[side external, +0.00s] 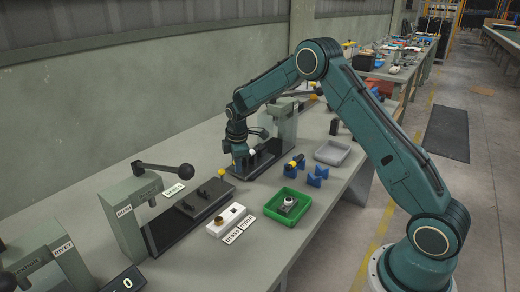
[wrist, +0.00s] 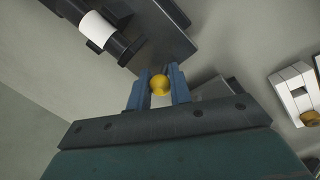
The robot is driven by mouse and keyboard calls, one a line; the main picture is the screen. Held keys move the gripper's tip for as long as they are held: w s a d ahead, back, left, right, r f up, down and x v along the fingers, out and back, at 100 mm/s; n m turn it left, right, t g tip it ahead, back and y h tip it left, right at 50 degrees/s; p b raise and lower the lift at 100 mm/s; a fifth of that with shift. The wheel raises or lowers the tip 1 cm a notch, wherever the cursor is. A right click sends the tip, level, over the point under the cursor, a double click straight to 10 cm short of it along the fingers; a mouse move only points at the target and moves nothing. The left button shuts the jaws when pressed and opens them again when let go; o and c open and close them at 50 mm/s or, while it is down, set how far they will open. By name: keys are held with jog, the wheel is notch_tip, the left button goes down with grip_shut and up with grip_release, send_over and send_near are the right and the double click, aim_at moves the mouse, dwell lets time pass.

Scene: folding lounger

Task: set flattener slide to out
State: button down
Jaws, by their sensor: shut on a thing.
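A yellow ball knob (wrist: 159,86) sits between the two blue fingertips of my gripper (wrist: 159,76) in the wrist view, which are shut on it. A dark slide or plate (wrist: 160,40) extends beyond the fingertips, with a white cylinder (wrist: 96,29) on a black part beside it. In the side view my gripper (side external: 240,161) is low over the near end of the dark rail (side external: 266,162) of the rear grey-green press (side external: 282,122). A yellow ball (side external: 222,171) shows just left of my fingers. Any label on this press is not legible.
A press marked BUSH (side external: 124,212) with a black-knobbed lever stands nearer. Close by are a white block (side external: 220,228) with a brass part, a green tray (side external: 270,206), blue supports (side external: 317,177) and a grey tray (side external: 331,153). The bench front edge is partly clear.

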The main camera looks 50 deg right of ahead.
jog(key=shift+a, duration=0.45)
jog(key=c, duration=1.3)
grip_release()
jog(key=shift+d, duration=0.1)
jog(key=shift+r, duration=0.1)
jog(key=shift+r, duration=0.45)
notch_tip(320, 180, up, 12)
jog(key=s+a, duration=0.1)
jog(key=s, duration=0.1)
jog(key=shift+a+r, duration=0.25)
jog(key=shift+s, duration=0.1)
